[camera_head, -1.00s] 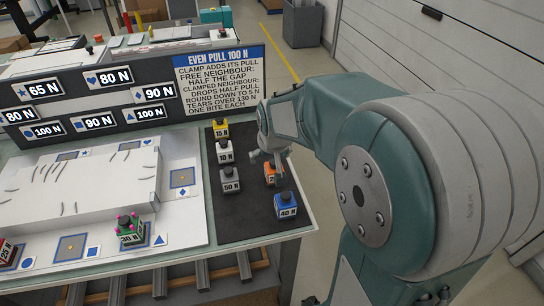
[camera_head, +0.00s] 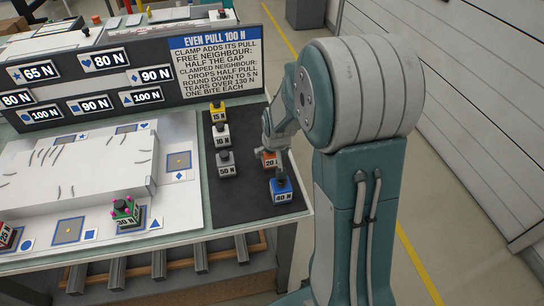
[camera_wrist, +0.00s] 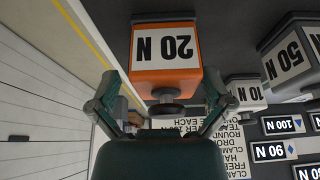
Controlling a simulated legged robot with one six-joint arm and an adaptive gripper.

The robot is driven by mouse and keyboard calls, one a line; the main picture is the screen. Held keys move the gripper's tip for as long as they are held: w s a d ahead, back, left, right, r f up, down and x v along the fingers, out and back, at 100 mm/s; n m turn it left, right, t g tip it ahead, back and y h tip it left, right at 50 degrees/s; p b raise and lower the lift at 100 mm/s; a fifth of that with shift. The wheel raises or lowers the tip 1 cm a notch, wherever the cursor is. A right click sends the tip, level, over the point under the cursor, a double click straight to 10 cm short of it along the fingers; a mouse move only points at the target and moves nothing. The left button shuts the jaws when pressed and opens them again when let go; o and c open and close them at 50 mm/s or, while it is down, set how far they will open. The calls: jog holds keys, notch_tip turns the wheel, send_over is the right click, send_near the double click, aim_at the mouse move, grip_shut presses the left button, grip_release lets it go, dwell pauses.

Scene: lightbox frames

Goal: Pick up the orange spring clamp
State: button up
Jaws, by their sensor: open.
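The orange spring clamp (camera_head: 269,160), a block marked 20 N with a dark knob, stands on the black mat (camera_head: 250,207), partly hidden by my gripper in the head view. My gripper (camera_head: 273,146) is right at it there. In the wrist view, the orange clamp (camera_wrist: 166,68) appears upside down, its knob pointing toward my palm. My gripper (camera_wrist: 158,102) is open, with one finger on each side of the knob. I see a gap between the fingers and the knob, so the clamp is not gripped.
A blue 40 N clamp (camera_head: 282,192) stands close in front. Grey 50 N (camera_head: 226,167), white 10 N (camera_head: 222,137) and yellow 15 N (camera_head: 218,115) clamps line the mat's left side. A sign board (camera_head: 215,66) rises behind. A green 30 N clamp (camera_head: 126,213) sits further left.

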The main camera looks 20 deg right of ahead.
jog(key=shift+a+f, duration=0.15)
jog(key=shift+a, duration=0.25)
jog(key=c, duration=1.3)
jog(key=shift+o, duration=0.2)
